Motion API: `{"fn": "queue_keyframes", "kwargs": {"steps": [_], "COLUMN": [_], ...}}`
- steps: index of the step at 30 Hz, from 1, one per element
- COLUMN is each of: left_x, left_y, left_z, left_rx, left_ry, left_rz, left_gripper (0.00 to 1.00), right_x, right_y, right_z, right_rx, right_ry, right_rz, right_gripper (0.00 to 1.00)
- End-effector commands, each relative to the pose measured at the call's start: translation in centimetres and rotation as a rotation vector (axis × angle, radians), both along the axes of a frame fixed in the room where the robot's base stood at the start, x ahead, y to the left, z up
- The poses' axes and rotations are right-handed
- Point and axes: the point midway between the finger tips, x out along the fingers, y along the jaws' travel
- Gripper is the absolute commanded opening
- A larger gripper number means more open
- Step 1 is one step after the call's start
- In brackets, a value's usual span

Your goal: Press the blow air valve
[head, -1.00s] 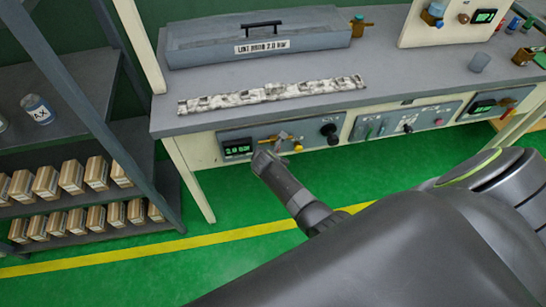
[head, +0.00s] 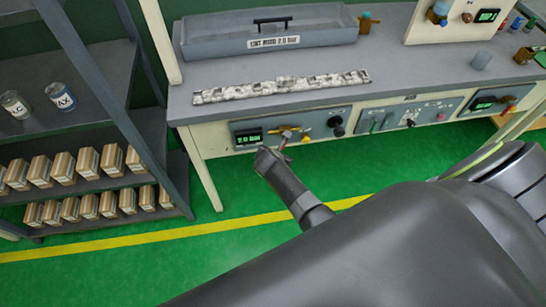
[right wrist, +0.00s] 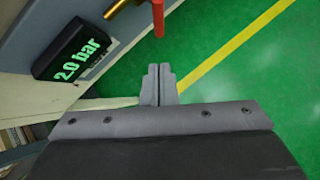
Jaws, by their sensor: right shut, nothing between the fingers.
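The front panel (head: 352,112) under the bench has a display (head: 249,139) that shows 2.0 bar in the right wrist view (right wrist: 72,52). Right of it is a valve with a brass body (right wrist: 118,7) and a red lever or stem (right wrist: 158,17), cut off by the top edge of the right wrist view. No label on it is readable, so I cannot tell if this is the blow air valve. My right gripper (right wrist: 159,75) is shut and empty. Its tips point towards the red part with a gap between. In the head view, the gripper (head: 265,155) is just below the panel. My left gripper is out of view.
A black knob (head: 337,127) is farther right on the panel. A grey tray (head: 215,45) and a patterned strip (head: 282,86) lie on the bench top. A shelf (head: 85,95) with cans and boxes stands at left. Green floor (head: 240,205) is clear below.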

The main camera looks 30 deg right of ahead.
Motion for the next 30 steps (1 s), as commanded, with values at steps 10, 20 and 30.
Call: {"fn": "queue_keyframes", "kwargs": {"steps": [10, 20, 30], "left_x": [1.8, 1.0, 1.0], "left_y": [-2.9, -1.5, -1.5], "left_z": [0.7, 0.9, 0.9], "left_rx": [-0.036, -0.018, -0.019], "left_ry": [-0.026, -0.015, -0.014], "left_rz": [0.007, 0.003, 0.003], "left_gripper": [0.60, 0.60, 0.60], "right_x": [-2.6, -3.6, -3.6], "right_y": [1.8, 2.5, 2.5], "right_z": [3.9, 5.5, 5.5], "right_rx": [0.003, -0.001, -0.001], "right_ry": [-0.001, 0.002, 0.001], "right_rz": [-0.002, 0.000, 0.000], "right_gripper": [0.00, 0.00, 0.00]}}
